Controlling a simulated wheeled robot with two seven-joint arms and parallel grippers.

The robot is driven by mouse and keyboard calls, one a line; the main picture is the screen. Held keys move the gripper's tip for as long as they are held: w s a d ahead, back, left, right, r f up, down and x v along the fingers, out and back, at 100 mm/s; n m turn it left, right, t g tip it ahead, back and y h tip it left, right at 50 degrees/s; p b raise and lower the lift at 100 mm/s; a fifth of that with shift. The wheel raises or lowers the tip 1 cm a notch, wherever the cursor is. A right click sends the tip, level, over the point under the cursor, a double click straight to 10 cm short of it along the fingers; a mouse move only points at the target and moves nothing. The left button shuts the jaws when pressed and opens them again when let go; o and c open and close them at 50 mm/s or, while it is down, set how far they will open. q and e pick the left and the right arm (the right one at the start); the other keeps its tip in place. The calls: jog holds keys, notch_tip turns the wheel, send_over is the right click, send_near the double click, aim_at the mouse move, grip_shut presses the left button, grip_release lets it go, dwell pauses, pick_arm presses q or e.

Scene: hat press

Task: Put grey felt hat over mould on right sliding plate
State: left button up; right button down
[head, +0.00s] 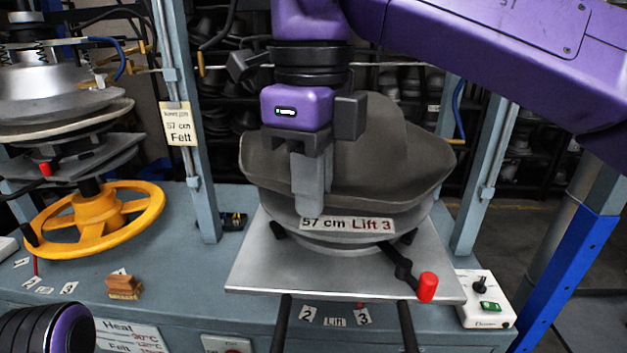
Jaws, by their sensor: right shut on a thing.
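The grey felt hat (377,155) is above the right sliding plate (262,272). Its brim slants and its crown stands up behind my right gripper (309,208). My right gripper points down and is shut on the near left part of the brim. Below the brim is a round metal base (420,219) with a "57 cm Lift 3" label. The mould itself is hidden by the hat, and I cannot tell whether the brim touches the base. My left gripper is out of view; only a bit of my left arm shows at the lower left.
A red-knobbed lever (427,287) sticks out at the plate's front. A yellow handwheel (97,219) and the left press (60,95) stand at the left. A wooden brush (125,286) and a switch box (485,298) are on the bench. Blue-grey posts (190,120) flank the plate.

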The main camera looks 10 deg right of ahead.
jog(key=c, duration=1.1)
grip_release()
notch_tip(320, 180, up, 10)
jog(key=p, duration=0.5)
jog(key=shift+r+p, duration=0.25)
jog(key=shift+p, duration=0.05)
